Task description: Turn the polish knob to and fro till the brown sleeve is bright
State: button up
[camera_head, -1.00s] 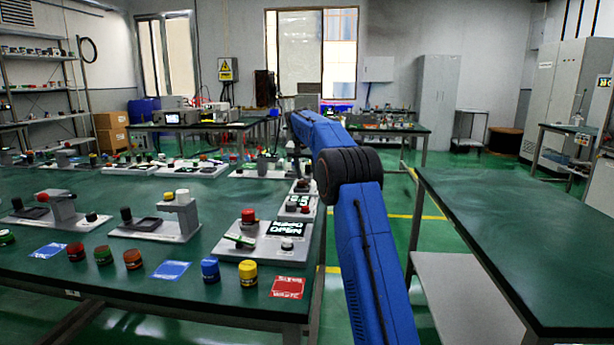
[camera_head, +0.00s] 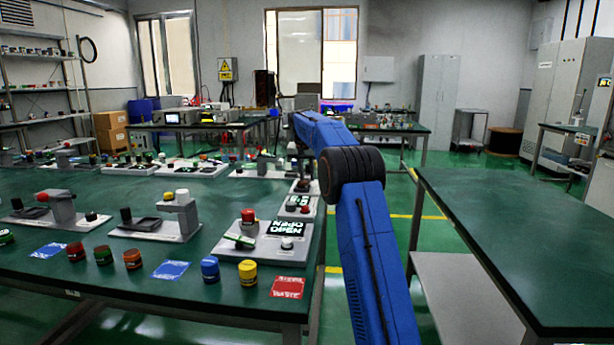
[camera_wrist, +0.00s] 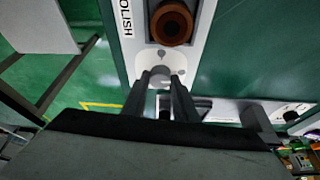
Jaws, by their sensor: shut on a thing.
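In the wrist view, the brown sleeve (camera_wrist: 171,23) sits upright in a dark square recess of a white panel, at the top centre. It looks dull brown, with a dark hollow middle. The panel (camera_wrist: 207,20) bears the word POLISH beside the recess. The pale polish knob (camera_wrist: 160,76) is just below the sleeve. My gripper (camera_wrist: 160,78) is shut on the knob, one dark finger on each side. The sleeve is apart from the fingers. In the head view my blue arm reaches forward, and the gripper, knob and sleeve cannot be made out.
The green bench (camera_head: 60,268) on the left carries several small stations, coloured caps, blue cards and a red waste card (camera_head: 287,288). Another green table (camera_head: 500,235) on the right is bare. Green floor shows between them. Another fixture (camera_wrist: 225,110) lies at the right in the wrist view.

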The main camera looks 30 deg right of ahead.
jog(key=n, duration=0.2)
jog(key=n+y, duration=0.1)
jog(key=n, duration=0.1)
jog(key=n+t+y, duration=0.1)
jog(key=shift+s+d+n, duration=0.1)
jog(key=shift+d+n, duration=0.15)
jog(key=shift+n, duration=0.15)
jog(key=n+y, duration=0.1)
jog(key=n, duration=0.2)
jog(key=n+y, duration=0.1)
jog(key=n, duration=0.2)
jog(key=shift+d, duration=0.15)
jog(key=o, duration=1.1)
jog(key=shift+c, duration=0.2)
jog(key=v, duration=1.7)
jog(key=shift+d+r, duration=0.2)
jog(key=shift+d, duration=0.1)
